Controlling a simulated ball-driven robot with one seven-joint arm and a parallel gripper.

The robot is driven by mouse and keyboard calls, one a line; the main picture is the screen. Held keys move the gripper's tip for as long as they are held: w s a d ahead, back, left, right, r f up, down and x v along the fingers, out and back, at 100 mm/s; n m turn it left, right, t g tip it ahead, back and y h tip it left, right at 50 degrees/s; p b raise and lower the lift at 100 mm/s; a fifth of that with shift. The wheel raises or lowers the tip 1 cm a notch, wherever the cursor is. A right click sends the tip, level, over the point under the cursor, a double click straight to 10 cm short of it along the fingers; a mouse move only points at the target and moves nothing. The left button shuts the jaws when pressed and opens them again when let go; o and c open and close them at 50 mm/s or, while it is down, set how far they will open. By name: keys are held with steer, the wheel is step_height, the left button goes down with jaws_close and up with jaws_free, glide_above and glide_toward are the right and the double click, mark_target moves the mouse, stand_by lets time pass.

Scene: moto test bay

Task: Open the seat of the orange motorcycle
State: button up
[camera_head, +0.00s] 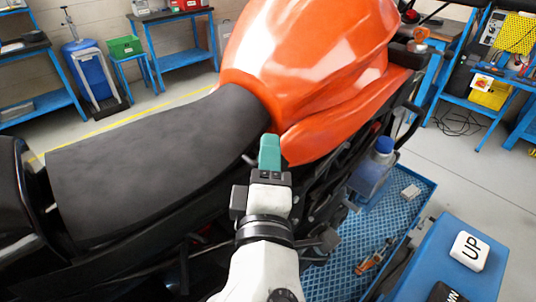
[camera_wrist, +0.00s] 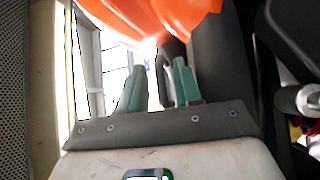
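The orange motorcycle (camera_head: 310,60) fills the middle of the head view, its tank at the top. Its long black seat (camera_head: 150,155) lies flat behind the tank and looks down. My gripper (camera_head: 269,145) has teal fingers and is at the seat's front end, close to the lower orange side panel (camera_head: 325,135). In the wrist view, the two fingers of my gripper (camera_wrist: 159,72) stand apart, with a dark part between or just beyond their tips. I cannot tell whether they touch it. Orange bodywork (camera_wrist: 150,14) shows at the top.
A blue-meshed platform (camera_head: 340,282) lies to the right below the motorcycle, with a blue-capped bottle (camera_head: 376,165) and tools on it. A blue box with an UP button (camera_head: 469,251) stands at lower right. Blue workbenches (camera_head: 180,55) line the back. Floor between is clear.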

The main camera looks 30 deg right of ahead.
jaws_close()
stand_by(0.6)
